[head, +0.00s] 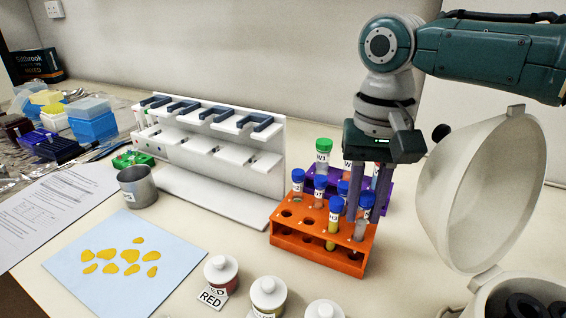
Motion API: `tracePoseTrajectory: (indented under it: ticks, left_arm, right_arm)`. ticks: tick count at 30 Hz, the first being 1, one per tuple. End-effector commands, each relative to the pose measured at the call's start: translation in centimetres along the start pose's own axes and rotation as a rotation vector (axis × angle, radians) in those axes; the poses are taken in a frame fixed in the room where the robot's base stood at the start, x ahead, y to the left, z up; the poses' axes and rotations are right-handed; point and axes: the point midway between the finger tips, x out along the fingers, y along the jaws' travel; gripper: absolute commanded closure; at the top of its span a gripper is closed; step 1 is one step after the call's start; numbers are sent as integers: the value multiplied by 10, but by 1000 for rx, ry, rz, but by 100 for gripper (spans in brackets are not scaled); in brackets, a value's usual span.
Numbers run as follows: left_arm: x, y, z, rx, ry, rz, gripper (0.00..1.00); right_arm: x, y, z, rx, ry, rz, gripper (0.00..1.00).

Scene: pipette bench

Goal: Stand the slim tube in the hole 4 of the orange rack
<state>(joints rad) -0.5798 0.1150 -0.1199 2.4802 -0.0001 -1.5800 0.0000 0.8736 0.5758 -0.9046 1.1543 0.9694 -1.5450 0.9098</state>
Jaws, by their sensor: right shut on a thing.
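The orange rack (289,241) stands on the bench and holds several blue-capped tubes. My right gripper (367,206) points down over its right end. Its fingers are shut on a slim blue-capped tube (361,229), which is upright at the rack's right end. Whether its lower end is seated in a hole cannot be made out. A blue-capped tube with yellow content (333,225) stands just left of it. Empty holes show along the front left of the rack's top. The hole numbers are too small to read. My left gripper is out of view.
A purple rack (383,180) with a green-capped tube (323,152) stands close behind. A white pipette stand (228,190) is to the left. A large open round lid (478,190) rises close on the right. White jars (268,296) stand in front.

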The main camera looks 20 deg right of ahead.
Motion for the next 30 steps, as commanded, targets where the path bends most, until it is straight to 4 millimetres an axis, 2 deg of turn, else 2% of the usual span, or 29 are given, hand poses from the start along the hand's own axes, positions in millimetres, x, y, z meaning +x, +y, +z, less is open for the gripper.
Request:
tracePoseTrajectory:
  ticks: [8, 9, 18, 26, 30]
  left_arm:
    - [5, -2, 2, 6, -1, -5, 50]
    - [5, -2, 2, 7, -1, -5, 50]
    - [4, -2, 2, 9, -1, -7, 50]
    - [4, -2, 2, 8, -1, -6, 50]
    - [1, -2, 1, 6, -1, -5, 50]
  right_arm:
    - [9, 0, 0, 0, -1, 0, 100]
    - [10, 0, 0, 0, 0, -1, 73]
    - [9, 0, 0, 0, 0, 0, 39]
    - [7, 0, 0, 0, 0, -1, 39]
    - [-7, -1, -1, 0, 2, -4, 39]
